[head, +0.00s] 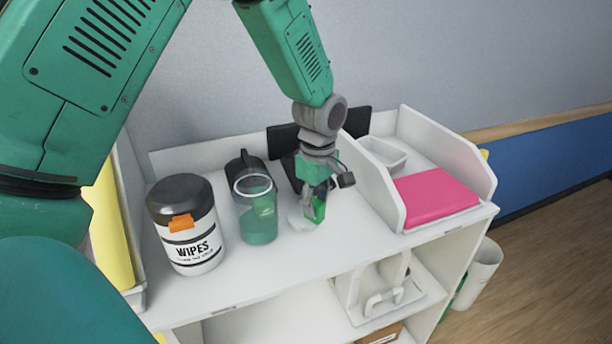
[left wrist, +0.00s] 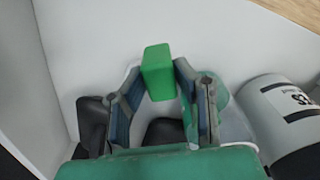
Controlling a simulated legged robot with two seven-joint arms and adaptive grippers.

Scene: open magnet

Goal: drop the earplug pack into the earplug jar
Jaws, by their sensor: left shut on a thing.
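The earplug pack is a small green block (head: 318,210); it also shows in the left wrist view (left wrist: 158,72). My left gripper (head: 316,196) is shut on it, with a finger on each side in the left wrist view (left wrist: 157,88). The gripper points down and holds the pack above the shelf top, to the right of the jar. The earplug jar (head: 257,222) is a clear, green-tinted open cylinder standing upright, with green contents visible inside. In the left wrist view the jar is partly hidden behind a finger. My right gripper is in neither view.
A wipes canister (head: 187,228) with a dark lid stands left of the jar. A dark container (head: 243,163) stands close behind the jar. A pale clear item (head: 299,221) lies below the gripper. A white divider and a pink box (head: 436,194) are to the right.

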